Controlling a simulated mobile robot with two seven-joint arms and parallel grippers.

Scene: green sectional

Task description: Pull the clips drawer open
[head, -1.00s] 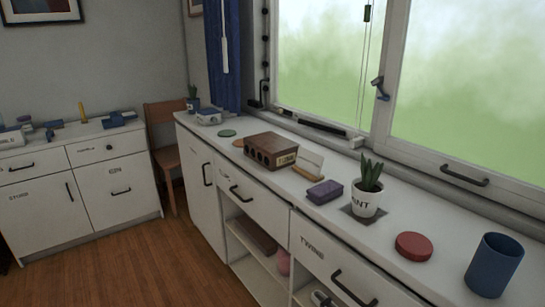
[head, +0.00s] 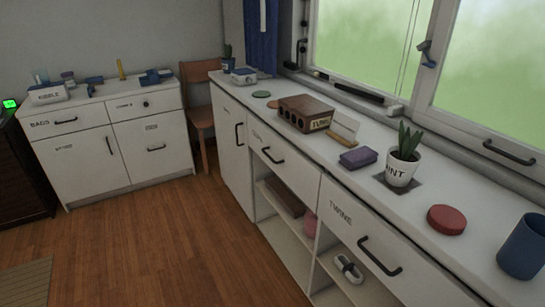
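No drawer label that I can read clearly says clips. A white counter under the window has a drawer with a dark handle (head: 272,156); its label is too small to read. To its right is a drawer marked TWINE (head: 352,228). A white cabinet at the back left has a drawer marked BAGS (head: 66,122) and a small drawer with a round knob (head: 146,104), whose label I cannot make out. All these drawers look shut. Neither of my grippers is in view.
The counter top holds a brown box (head: 304,114), a purple box (head: 358,158), a potted plant (head: 402,170), a red disc (head: 446,220) and a blue cup (head: 522,247). A wooden chair (head: 202,125) stands between the cabinets. The wooden floor (head: 165,245) before them is clear.

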